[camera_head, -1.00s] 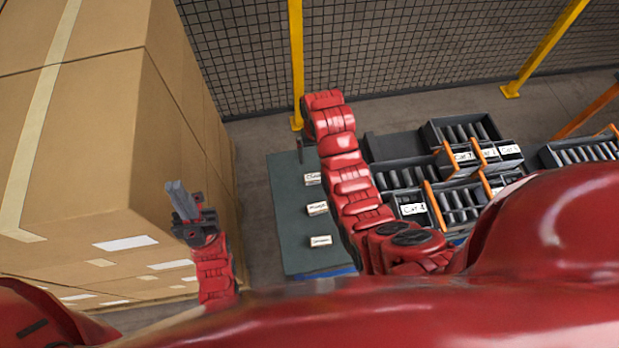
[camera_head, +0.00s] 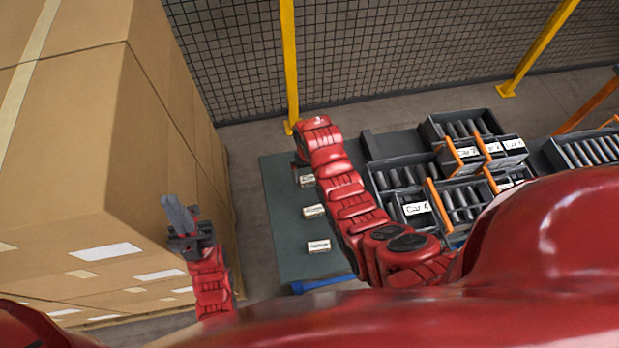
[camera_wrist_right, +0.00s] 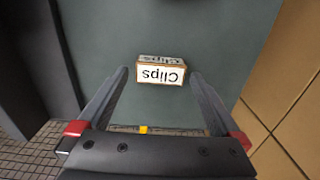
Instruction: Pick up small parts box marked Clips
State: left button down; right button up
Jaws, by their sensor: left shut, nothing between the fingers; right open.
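The small parts box marked Clips (camera_wrist_right: 160,73) lies on the grey-green table top (camera_wrist_right: 205,30). In the right wrist view its label reads upside down. My right gripper (camera_wrist_right: 158,75) is open, with one finger on each side of the box and a gap to each; whether it is at the box's height I cannot tell. In the head view the farthest box (camera_head: 307,181) is partly hidden by my right arm. My left gripper (camera_head: 176,205) is shut and empty, in front of the cardboard boxes at the left.
Two other small labelled boxes (camera_head: 314,211) (camera_head: 319,246) lie nearer on the table. Dark bins with orange dividers (camera_head: 438,207) stand right of my right arm. Stacked cardboard boxes (camera_head: 150,130) fill the left. A mesh fence with yellow posts (camera_head: 289,60) stands behind.

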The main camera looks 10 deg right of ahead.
jog(key=shift+w+f+p, duration=0.1)
jog(key=shift+f+p, duration=0.3)
jog(key=shift+f, duration=0.95)
jog(key=c, duration=1.2)
